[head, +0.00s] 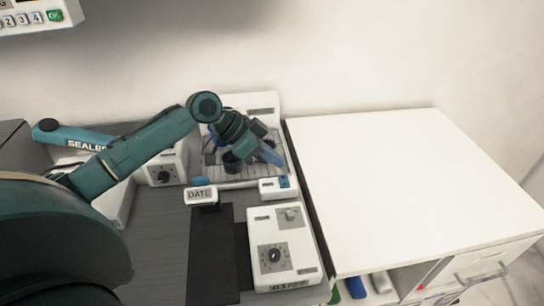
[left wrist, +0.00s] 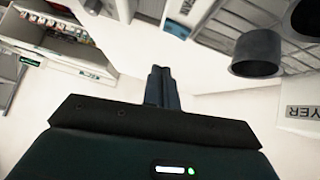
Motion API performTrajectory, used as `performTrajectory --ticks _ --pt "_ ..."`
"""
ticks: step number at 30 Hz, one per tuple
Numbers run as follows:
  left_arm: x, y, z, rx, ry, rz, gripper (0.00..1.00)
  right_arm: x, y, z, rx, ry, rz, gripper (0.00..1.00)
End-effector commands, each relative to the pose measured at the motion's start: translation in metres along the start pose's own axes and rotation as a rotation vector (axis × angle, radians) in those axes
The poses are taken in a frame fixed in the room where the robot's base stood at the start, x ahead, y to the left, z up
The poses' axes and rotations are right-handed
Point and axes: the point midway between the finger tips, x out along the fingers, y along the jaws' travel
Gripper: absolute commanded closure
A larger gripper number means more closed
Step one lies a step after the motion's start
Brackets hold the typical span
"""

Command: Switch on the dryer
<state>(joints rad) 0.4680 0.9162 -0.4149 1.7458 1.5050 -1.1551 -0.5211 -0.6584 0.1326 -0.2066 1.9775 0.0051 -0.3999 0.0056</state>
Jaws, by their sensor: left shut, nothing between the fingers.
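A white surface with a label ending in "YER" (left wrist: 303,112) is at the right edge of the left wrist view; the rest of the label is cut off. In the head view, a white unit with a wire rack (head: 262,101) stands at the back of the counter, but I cannot read a dryer label on it. A small white box with a blue part (head: 272,188) is at its front. My left gripper (head: 278,160) is above the rack, shut and empty; its fingers (left wrist: 162,82) also show shut in the left wrist view. My right gripper is not in view.
A white box with a dark knob (head: 274,256) is at the front right. A "DATE" stamp (head: 201,195), a teal "SEALER" bar (head: 75,137) and another knob box (head: 163,174) are to the left. A dark cup (left wrist: 257,54) is near my gripper. The white tabletop (head: 400,180) is clear.

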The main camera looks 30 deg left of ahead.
Motion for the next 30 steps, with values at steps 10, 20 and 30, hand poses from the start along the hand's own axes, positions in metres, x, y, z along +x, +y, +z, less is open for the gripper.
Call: performTrajectory --ticks 10,20,30 --pt "-0.068 0.010 0.008 0.000 -0.007 -0.006 1.00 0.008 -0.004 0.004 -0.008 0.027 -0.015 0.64" --pt "-0.084 0.014 0.006 0.000 -0.004 -0.002 1.00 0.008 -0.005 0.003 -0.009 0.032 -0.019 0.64" --pt "-0.084 0.013 0.006 0.000 -0.004 -0.003 1.00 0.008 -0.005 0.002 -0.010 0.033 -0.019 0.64"
